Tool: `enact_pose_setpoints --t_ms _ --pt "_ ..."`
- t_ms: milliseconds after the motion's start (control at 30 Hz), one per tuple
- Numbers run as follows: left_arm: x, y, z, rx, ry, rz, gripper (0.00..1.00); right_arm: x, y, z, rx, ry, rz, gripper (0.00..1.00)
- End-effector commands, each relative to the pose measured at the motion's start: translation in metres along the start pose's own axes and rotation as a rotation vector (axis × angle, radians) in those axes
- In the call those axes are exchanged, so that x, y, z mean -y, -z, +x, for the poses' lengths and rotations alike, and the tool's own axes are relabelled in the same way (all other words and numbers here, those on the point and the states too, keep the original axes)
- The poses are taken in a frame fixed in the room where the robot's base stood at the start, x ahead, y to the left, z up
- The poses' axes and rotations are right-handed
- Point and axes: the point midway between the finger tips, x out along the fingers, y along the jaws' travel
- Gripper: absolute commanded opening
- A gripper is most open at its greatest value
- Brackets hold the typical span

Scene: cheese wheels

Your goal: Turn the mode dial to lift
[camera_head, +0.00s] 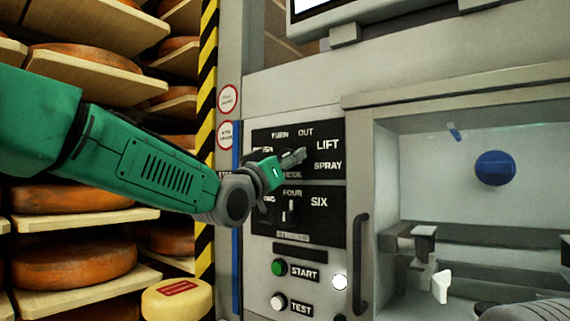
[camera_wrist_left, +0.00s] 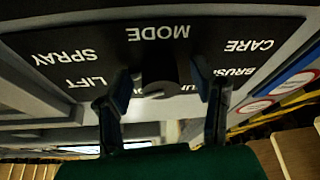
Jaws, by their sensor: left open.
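The mode dial (camera_wrist_left: 158,72) is a dark round knob on a black label panel (camera_wrist_left: 100,30), upside down in the left wrist view. A pale mark at its lower edge lies between the partly covered OUT and TURN labels. LIFT (camera_wrist_left: 85,82) is to its left in that view. My left gripper (camera_wrist_left: 163,105) is open, one finger on each side of the dial; I cannot tell whether they touch it. In the head view my left gripper (camera_head: 293,160) is in front of the upper panel (camera_head: 325,133) and hides the dial.
Below are a second selector (camera_head: 291,208), a green START button (camera_head: 279,267) and a white TEST button (camera_head: 277,302). A door handle (camera_head: 360,265) and glazed chamber (camera_head: 480,120) stand to the right. Shelves of cheese wheels (camera_head: 75,265) are at the left.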

Motion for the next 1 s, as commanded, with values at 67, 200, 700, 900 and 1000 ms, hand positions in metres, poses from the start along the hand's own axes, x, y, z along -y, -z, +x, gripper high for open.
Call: enact_pose_setpoints --t_ms 67,200,700,900,1000 --pt "0.0 0.001 -0.002 -0.001 0.0 0.0 0.51 0.0 -0.002 -0.001 -0.002 0.0 0.0 0.68" --pt "0.001 0.001 -0.013 -0.001 0.001 0.0 0.51 0.0 -0.002 -0.001 -0.002 0.0 0.0 0.68" --pt "0.001 -0.002 -0.102 0.003 0.001 -0.001 0.51 0.0 -0.002 -0.001 -0.003 0.0 0.0 0.68" --pt "0.001 -0.003 -0.117 0.003 0.001 -0.001 0.51 0.0 -0.001 -0.001 -0.003 0.0 0.0 0.68" --pt "0.001 -0.003 -0.119 0.003 0.001 -0.001 0.51 0.0 -0.001 -0.001 -0.002 0.0 0.0 0.68"
